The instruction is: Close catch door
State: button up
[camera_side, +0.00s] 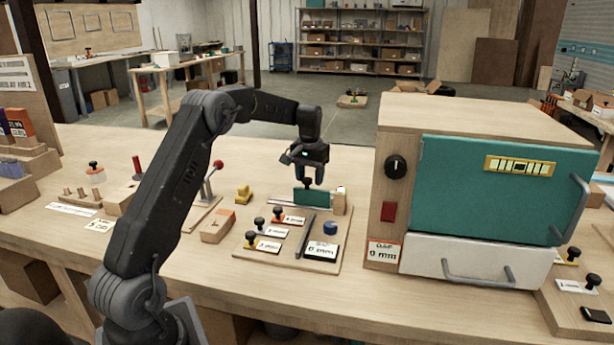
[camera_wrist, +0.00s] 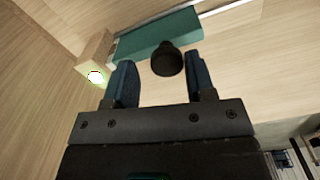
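The catch door appears to be a small teal panel (camera_side: 311,198) with a black knob (camera_side: 308,183), standing at the back of a wooden board. In the wrist view the teal panel (camera_wrist: 150,37) runs across the top, with the round black knob (camera_wrist: 167,60) in front of it. A wooden block (camera_side: 340,204) stands at one end of the panel; whether they touch is unclear. Its small light (camera_wrist: 96,78) glows pale green. My gripper (camera_side: 309,180) points down above the panel. Its fingers (camera_wrist: 162,72) are open, apart on either side of the knob, with gaps showing.
A large cabinet with a teal door (camera_side: 490,190) stands close on the right. A red-knobbed lever (camera_side: 217,164) stands to the left.

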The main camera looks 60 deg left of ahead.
jog(key=shift+o, duration=0.6)
jog(key=shift+s+a, duration=0.1)
notch_tip(320, 180, up, 14)
dwell(0.4)
jog(key=s+d+r+m+t, duration=0.1)
jog(key=s+d+r+m, duration=0.15)
jog(key=s+d, duration=0.45)
jog(key=s+d+r+m+t, duration=0.1)
jog(key=s+d+r, duration=0.15)
jog(key=d, duration=0.85)
jog(key=s+d+f+m+t, duration=0.1)
jog(key=s+d+f, duration=0.3)
jog(key=s, duration=0.5)
jog(key=s+d+f+m+t, duration=0.2)
jog(key=s+d+f, duration=0.2)
jog(key=s+d, duration=0.4)
jog(key=shift+s+d+f+t, duration=0.15)
jog(key=shift+s+f+t, duration=0.15)
jog(key=shift+s, duration=0.4)
